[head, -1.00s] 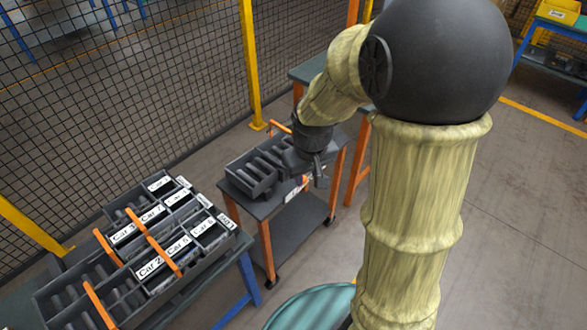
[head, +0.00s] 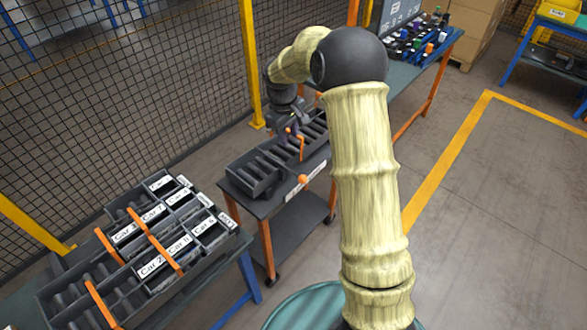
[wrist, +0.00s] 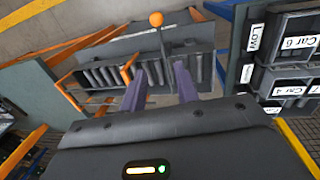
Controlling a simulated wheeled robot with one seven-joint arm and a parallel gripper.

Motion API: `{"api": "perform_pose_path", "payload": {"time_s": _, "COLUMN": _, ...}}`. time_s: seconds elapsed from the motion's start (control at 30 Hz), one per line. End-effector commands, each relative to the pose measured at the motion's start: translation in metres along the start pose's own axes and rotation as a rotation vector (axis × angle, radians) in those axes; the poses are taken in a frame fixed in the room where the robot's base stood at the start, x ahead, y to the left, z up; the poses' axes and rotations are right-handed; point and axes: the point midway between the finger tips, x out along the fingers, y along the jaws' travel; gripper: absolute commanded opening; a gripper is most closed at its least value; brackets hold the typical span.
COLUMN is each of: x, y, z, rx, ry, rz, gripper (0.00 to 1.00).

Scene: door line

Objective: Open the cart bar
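The cart (head: 262,208) has a dark top with a slotted grey tray (head: 262,180) on it. An orange bar (head: 301,148) stands at the tray's middle, close to my gripper (head: 291,124). In the wrist view an orange bar (wrist: 127,70) crosses the tray beside the left fingertip. An orange ball knob (head: 302,180) is at the cart's front edge; in the wrist view it tops a thin dark rod (wrist: 163,42). In the wrist view my gripper (wrist: 160,78) has its two purple fingers apart, with no bar visibly between them. Contact with the bar cannot be told.
A table (head: 222,258) at left holds labelled bins and orange bars. A workbench (head: 440,48) with small coloured items stands behind the cart. A mesh fence (head: 130,90) with a yellow post (head: 249,60) runs along the left.

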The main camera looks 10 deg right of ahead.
Motion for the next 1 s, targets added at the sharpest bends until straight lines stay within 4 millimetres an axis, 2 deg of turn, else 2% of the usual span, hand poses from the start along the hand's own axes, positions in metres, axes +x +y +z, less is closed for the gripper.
{"api": "perform_pose_path", "payload": {"time_s": 0.17, "x": 0.012, "y": 0.000, "z": 0.001, "rx": 0.000, "ry": -0.003, "rz": -0.002, "gripper": 0.31}}
{"api": "perform_pose_path", "payload": {"time_s": 0.27, "x": 0.026, "y": -0.001, "z": 0.001, "rx": 0.000, "ry": -0.004, "rz": -0.003, "gripper": 0.31}}
{"api": "perform_pose_path", "payload": {"time_s": 1.0, "x": 0.153, "y": -0.001, "z": 0.001, "rx": 0.000, "ry": -0.002, "rz": -0.002, "gripper": 0.31}}
